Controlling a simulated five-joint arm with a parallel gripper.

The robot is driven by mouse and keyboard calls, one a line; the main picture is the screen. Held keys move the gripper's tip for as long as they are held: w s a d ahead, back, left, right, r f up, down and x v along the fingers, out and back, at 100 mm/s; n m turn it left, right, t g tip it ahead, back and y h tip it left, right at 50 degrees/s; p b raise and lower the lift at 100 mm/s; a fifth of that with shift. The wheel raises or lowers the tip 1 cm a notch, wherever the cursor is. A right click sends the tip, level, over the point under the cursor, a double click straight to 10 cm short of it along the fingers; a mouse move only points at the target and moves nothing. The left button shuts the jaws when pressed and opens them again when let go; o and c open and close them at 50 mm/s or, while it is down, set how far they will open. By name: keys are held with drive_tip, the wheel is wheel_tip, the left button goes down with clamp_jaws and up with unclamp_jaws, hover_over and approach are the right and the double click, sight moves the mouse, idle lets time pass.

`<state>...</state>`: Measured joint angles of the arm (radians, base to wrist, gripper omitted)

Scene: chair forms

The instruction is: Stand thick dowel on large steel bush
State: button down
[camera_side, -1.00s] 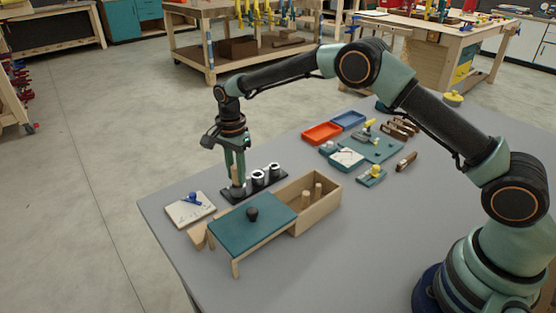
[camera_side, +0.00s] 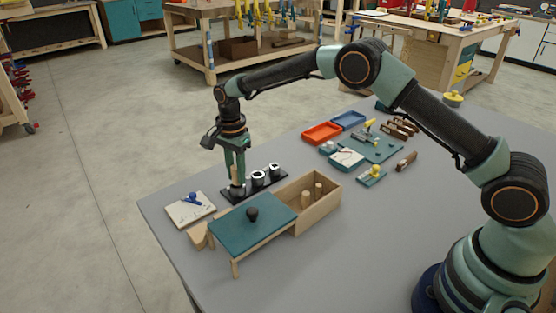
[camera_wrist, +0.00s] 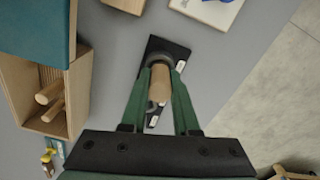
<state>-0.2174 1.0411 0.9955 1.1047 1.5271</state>
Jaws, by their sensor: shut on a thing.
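My gripper (camera_side: 237,173) is shut on a thick wooden dowel (camera_side: 237,186), held upright at the left end of a black holder (camera_side: 266,184). In the wrist view the dowel (camera_wrist: 160,84) sits between the green fingers, and a dark grey steel bush (camera_wrist: 159,58) shows around its far end. This bush appears to be the large one. Whether the dowel rests on it cannot be told. Two more steel bushes, a middle one (camera_side: 257,179) and a right one (camera_side: 274,169), stand on the holder in the side view.
A teal sliding lid (camera_side: 250,225) with a black knob lies in front of the holder. Beside it, an open wooden box (camera_side: 320,207) holds light dowels (camera_side: 306,197). A board with a blue item (camera_side: 190,210) lies left. Red (camera_side: 321,133) and blue trays stand behind.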

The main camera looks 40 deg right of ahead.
drive_tip(key=shift+f, duration=0.5)
idle(0.4)
drive_tip(key=shift+r, duration=0.65)
idle(0.7)
drive_tip(key=shift+f, duration=0.65)
idle(0.9)
unclamp_jaws()
idle(0.3)
drive_tip(key=shift+r, duration=3.55)
